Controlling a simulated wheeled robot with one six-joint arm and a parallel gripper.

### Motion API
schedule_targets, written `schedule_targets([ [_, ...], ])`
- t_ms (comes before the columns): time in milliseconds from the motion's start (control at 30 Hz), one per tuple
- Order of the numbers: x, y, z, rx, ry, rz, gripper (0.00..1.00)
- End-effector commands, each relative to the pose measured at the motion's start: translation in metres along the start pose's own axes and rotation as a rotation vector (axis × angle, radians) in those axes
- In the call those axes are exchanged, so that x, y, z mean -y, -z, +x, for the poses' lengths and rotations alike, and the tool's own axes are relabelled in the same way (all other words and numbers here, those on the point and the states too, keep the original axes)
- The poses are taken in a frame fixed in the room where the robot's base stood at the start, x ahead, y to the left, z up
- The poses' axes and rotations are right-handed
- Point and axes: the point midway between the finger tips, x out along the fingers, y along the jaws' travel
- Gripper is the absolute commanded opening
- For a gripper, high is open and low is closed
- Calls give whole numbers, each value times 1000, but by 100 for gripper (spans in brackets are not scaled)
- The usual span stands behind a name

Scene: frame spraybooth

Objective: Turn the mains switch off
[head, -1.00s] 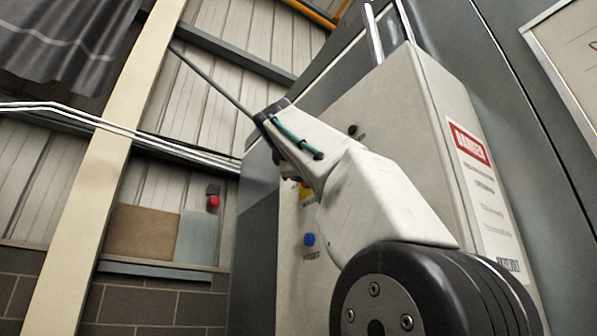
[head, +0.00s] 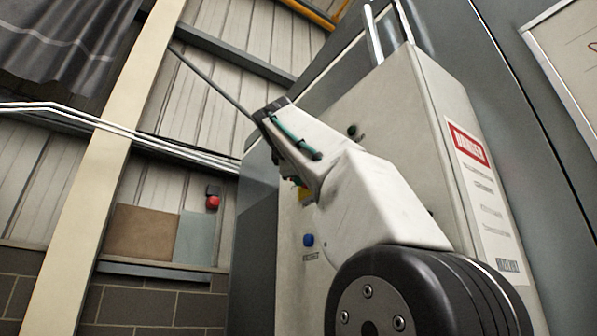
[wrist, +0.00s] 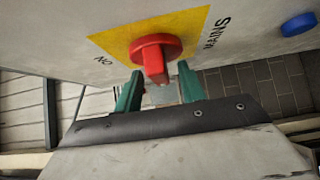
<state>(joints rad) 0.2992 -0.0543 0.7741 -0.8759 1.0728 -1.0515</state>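The mains switch (wrist: 156,55) is a red rotary knob with a raised grip bar on a yellow plate (wrist: 120,43), marked "MAINS" on the right and what looks like "ON", upside down, on the left. In the wrist view its bar points down the picture, between the two green fingers of my gripper (wrist: 159,73). The gripper is open, with a visible gap on each side of the bar; I cannot tell whether either finger touches it. In the head view my arm hides the knob, and only a bit of the yellow plate (head: 304,194) shows.
A blue button (head: 308,240) sits below the switch on the pale control cabinet (head: 400,110). A small dark green button (head: 352,131) is higher up. A danger sign (head: 470,145) is on the cabinet's right side. A red button (head: 212,202) is on the far wall.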

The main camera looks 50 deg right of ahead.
Motion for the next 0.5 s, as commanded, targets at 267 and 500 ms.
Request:
schedule_targets([
  [267, -1, 0, -42, -6, -2, 1, 40],
  [500, 0, 0, -69, -3, 0, 0, 40],
])
